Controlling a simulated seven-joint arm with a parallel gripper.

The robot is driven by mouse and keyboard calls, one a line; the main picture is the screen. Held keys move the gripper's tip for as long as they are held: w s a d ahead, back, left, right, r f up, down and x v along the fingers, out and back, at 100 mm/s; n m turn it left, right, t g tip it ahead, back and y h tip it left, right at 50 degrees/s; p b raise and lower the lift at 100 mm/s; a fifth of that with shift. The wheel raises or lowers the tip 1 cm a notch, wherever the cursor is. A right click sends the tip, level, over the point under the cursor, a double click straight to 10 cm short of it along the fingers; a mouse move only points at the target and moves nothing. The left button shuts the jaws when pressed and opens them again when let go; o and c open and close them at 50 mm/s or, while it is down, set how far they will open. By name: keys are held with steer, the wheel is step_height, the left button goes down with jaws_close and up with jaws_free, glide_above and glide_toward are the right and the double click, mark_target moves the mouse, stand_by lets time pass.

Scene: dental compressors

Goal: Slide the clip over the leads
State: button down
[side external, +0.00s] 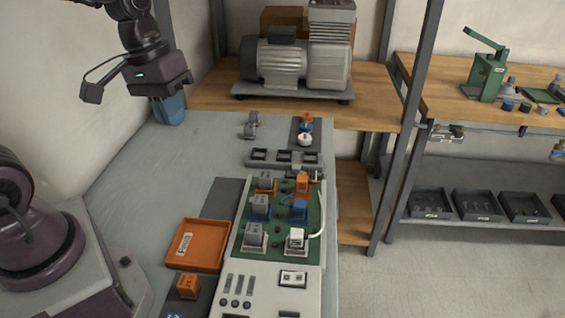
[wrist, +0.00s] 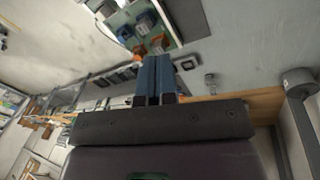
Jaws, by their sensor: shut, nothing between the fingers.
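My gripper (side external: 170,118) hangs high at the far left end of the grey bench, well away from the board. Its blue fingers lie together and empty in the wrist view (wrist: 157,64). A green board (side external: 273,243) carries several grey, blue and orange blocks. A white lead (side external: 319,222) curves along the board's right edge, and thin blue wiring (side external: 286,198) shows near its middle. A small grey part (side external: 251,124) lies on the bench beyond the board; I cannot tell whether it is the clip. The board also shows at the top of the wrist view (wrist: 118,20).
An orange tray (side external: 197,245) and an orange block (side external: 187,285) sit left of the board. A dark slotted rack (side external: 283,160) stands behind it. A compressor (side external: 290,65) occupies the wooden bench at the back. The grey bench's left part is clear.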

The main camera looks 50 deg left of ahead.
mark_target(294, 172)
steer(key=w+a+f+n+t+h, duration=0.2)
steer(key=w+a+f+n, duration=0.3)
steer(key=w+f+n, duration=0.4)
steer(key=w+a+f+n+t+h, duration=0.2)
steer(key=w+a+f+n, duration=0.4)
steer(key=n, duration=0.7)
step_height(294, 172, down, 3)
steer(key=w+t, duration=0.1)
steer(key=w, duration=0.1)
steer(key=shift+w+a+h, duration=0.15)
steer(key=shift+w+h, duration=0.25)
steer(key=x, duration=0.9)
steer(key=shift+f, duration=0.2)
steer(key=w+d, duration=0.2)
steer(key=shift+w+d+f, duration=0.2)
steer(key=shift+w+d, duration=0.05)
steer(key=shift+d, duration=0.05)
steer(key=shift+w+d, duration=0.35)
steer(key=shift+w, duration=0.05)
